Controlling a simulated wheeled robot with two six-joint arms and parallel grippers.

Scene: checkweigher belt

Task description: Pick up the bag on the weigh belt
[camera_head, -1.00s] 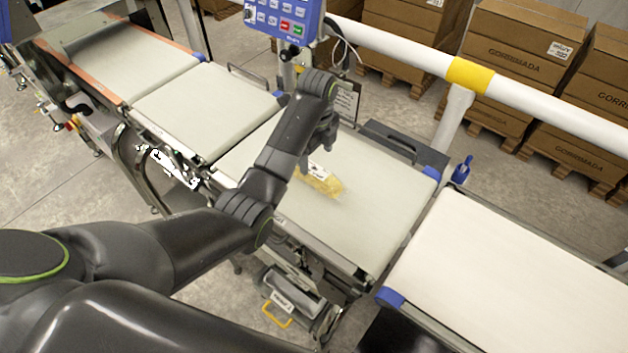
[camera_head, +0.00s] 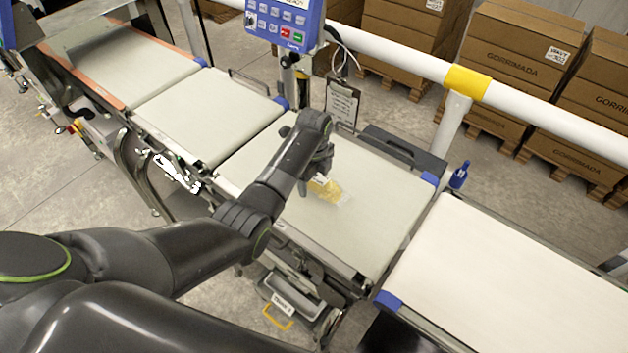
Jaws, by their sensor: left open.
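A small clear bag with yellow contents (camera_head: 329,191) lies on the weigh belt (camera_head: 375,215), near its middle. My left gripper (camera_head: 306,186) points down at the left end of the bag, low over the belt. It is open. My own wrist and forearm hide part of the bag's left end, and I cannot tell whether the fingers touch it. My right gripper is not in view.
A blue control panel (camera_head: 284,18) stands behind the belt, with a clipboard (camera_head: 342,102) below it. A white rail with a yellow band (camera_head: 466,81) runs behind. Neighbouring belts lie left (camera_head: 208,112) and right (camera_head: 510,270). Stacked cartons (camera_head: 520,58) stand beyond.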

